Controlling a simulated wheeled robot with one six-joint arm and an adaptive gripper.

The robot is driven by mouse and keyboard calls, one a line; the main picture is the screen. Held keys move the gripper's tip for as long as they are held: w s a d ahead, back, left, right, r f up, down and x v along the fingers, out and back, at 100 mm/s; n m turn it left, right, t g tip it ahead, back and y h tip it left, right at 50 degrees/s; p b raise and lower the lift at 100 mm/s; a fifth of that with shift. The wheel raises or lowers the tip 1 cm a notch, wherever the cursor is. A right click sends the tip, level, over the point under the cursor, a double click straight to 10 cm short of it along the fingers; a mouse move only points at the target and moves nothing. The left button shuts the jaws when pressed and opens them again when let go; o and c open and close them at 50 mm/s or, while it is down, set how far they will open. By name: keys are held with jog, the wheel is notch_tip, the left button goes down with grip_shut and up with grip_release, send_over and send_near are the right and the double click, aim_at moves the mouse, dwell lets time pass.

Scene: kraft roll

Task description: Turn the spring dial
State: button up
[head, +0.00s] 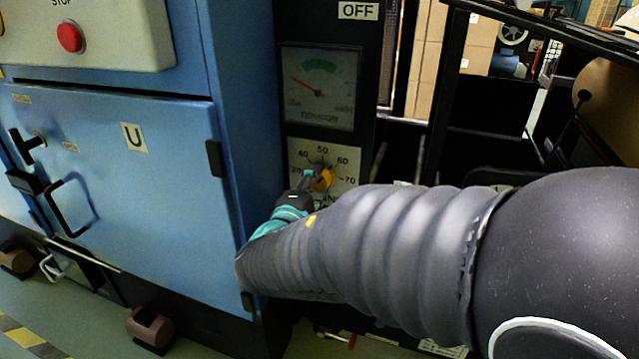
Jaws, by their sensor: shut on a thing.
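The spring dial (324,180) has a yellow-orange knob on a pale plate (346,158) with numbers including 40, 50, 60 and 70. It sits low on a black panel right of the blue cabinet. My gripper (315,176) reaches up to the knob from the lower left and is shut on it. The fingers and wrist hide part of the knob and the lower part of the plate. Above the dial is a tension gauge (318,88) with a green band. Its red needle points to the upper left, left of the green band.
The blue cabinet (130,170) with a door handle (72,208) stands left of my arm. A red stop button (69,37) is at the upper left. An OFF label (358,11) is above the gauge. Black frame bars and a brown roll (610,105) are at the right.

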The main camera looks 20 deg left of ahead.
jog(key=n, duration=0.5)
jog(key=n+p, duration=0.1)
jog(key=n, duration=0.5)
jog(key=shift+p, duration=0.3)
jog(key=shift+n, duration=0.3)
jog(key=o, duration=1.1)
jog(key=shift+o, duration=0.2)
jog(key=shift+s, duration=0.1)
jog(key=s+a, duration=0.1)
jog(key=s, duration=1)
jog(key=shift+s, duration=0.35)
